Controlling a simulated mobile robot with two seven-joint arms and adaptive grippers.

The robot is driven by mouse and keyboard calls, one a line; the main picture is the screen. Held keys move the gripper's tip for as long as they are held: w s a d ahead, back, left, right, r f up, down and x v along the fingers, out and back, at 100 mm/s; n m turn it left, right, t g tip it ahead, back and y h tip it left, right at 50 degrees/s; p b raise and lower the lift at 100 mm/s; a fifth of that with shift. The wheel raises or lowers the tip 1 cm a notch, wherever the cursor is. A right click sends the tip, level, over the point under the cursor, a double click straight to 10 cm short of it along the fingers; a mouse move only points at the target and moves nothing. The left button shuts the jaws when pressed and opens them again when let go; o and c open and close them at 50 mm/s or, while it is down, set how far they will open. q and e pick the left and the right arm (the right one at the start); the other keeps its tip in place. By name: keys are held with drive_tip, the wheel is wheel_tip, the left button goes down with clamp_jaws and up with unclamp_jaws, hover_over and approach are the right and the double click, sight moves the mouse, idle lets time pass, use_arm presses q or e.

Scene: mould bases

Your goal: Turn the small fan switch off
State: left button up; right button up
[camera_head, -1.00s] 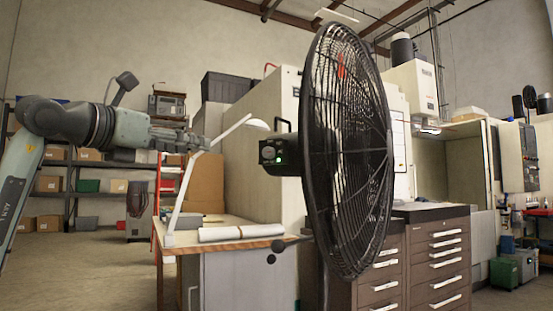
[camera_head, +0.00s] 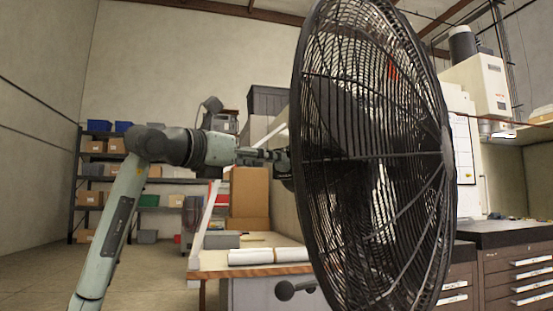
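The black fan (camera_head: 372,160) with its round wire cage fills the right centre of the head view, seen at an angle. Its motor housing (camera_head: 287,178) sits behind the cage at the left and shows only in part. The switch on the housing cannot be made out; the gripper and the cage edge cover that area. My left arm comes in from the left, and my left gripper (camera_head: 270,157) points right at the housing. Its tips are at or very close to the housing; contact is unclear, and whether the fingers are open or shut cannot be seen. My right gripper is not in view.
A workbench (camera_head: 240,272) with a white paper roll (camera_head: 268,256) stands below the gripper. A white desk lamp arm (camera_head: 204,225) rises beside it. Shelves with bins (camera_head: 95,172) stand at the back left. Brown drawer cabinets (camera_head: 515,275) are at the right.

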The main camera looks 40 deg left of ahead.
use_arm(q)
drive_tip(key=w, duration=0.3)
drive_tip(key=shift+w+d, duration=0.15)
drive_tip(key=shift+d, duration=0.15)
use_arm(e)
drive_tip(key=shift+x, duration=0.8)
use_arm(q)
drive_tip(key=shift+c, duration=0.4)
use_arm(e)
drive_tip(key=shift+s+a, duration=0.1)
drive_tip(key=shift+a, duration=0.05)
use_arm(q)
clamp_jaws()
